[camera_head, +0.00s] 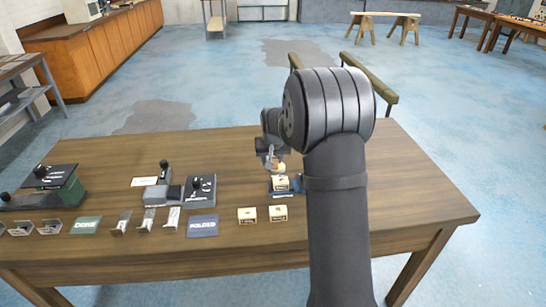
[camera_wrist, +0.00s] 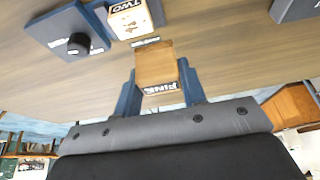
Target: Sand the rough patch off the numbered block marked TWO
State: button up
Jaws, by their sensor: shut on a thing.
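The block marked TWO (camera_wrist: 124,26) is a pale wooden cube, seated in a blue holder (camera_wrist: 58,28) with a black knob. It also shows in the head view (camera_head: 281,184), right of the table's middle. My gripper (camera_wrist: 158,80) is shut on a tan sanding block (camera_wrist: 154,62) labelled FINE. In the wrist view the sanding block is beside the TWO block with a small gap in the picture; I cannot tell if they touch. In the head view my gripper (camera_head: 270,157) is just above and left of the TWO block. I cannot make out the rough patch.
Two more wooden blocks (camera_head: 247,215) (camera_head: 278,213) stand near the front edge of the table (camera_head: 400,195). Grey fixtures with black knobs (camera_head: 200,189), several metal brackets (camera_head: 147,220), a green DONE plate (camera_head: 86,225) and a blue plate (camera_head: 203,226) lie left. The right side is clear.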

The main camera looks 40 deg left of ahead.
aim_at(275, 178)
jog(key=shift+f, duration=2.8)
jog(key=shift+w+d+f, duration=0.4)
jog(key=shift+f, duration=0.2)
jog(key=shift+c, duration=0.3)
jog(key=shift+w+d, duration=1.85)
jog(key=shift+d, duration=0.05)
jog(key=shift+s+a, duration=2.25)
jog(key=shift+r, duration=4.15)
